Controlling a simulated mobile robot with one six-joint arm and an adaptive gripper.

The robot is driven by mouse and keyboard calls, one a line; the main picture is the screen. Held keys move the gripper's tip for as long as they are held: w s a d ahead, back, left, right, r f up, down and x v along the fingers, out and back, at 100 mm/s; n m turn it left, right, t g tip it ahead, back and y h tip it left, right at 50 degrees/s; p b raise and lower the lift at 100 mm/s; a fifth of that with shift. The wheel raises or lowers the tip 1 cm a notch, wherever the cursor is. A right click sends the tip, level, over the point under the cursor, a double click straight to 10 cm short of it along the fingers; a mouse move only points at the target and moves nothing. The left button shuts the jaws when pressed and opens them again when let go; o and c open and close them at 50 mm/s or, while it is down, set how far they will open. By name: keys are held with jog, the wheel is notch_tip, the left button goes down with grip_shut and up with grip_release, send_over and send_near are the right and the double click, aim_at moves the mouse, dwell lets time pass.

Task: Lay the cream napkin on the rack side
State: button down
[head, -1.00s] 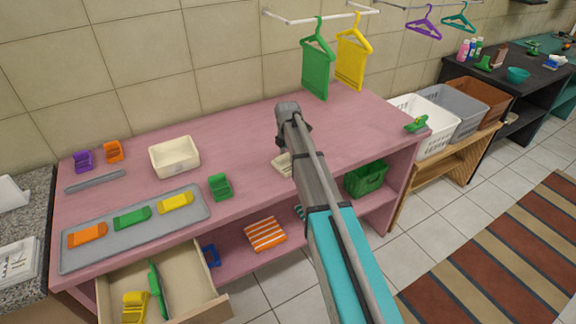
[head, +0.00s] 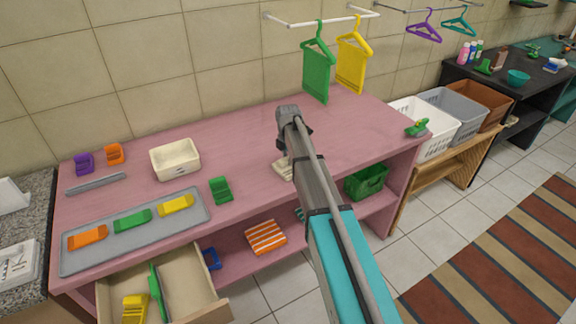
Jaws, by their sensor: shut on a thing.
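The cream napkin (head: 282,170) is a small folded piece at the pink table's front middle, partly hidden by my arm. My gripper (head: 283,160) points down at it and is shut on it; the fingertips are mostly hidden behind the wrist. I cannot tell whether the napkin touches the tabletop. The white hanging rack (head: 318,20) is on the wall above the back right of the table (head: 235,130), with a green hanger (head: 317,75) and a yellow hanger (head: 352,65) on it, each with a cloth.
A cream bin (head: 175,160), a green clip (head: 220,190) and a grey tray (head: 150,238) with several coloured pieces are on the left. An open drawer (head: 215,300) juts out at front left. A green item (head: 416,128) sits at the right edge. The table's back right is clear.

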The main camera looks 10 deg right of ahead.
aim_at(288, 157)
jog(key=shift+r, duration=0.15)
notch_tip(288, 157, up, 3)
jog(key=p, duration=0.3)
jog(key=s+a+r+p, duration=0.6)
jog(key=s+r+p, duration=0.3)
jog(key=s, duration=0.3)
jog(key=shift+s+a+r+p, duration=0.25)
jog(key=shift+r+p, duration=0.1)
jog(key=shift+p, duration=0.15)
jog(key=shift+w+d, duration=0.1)
dwell(0.6)
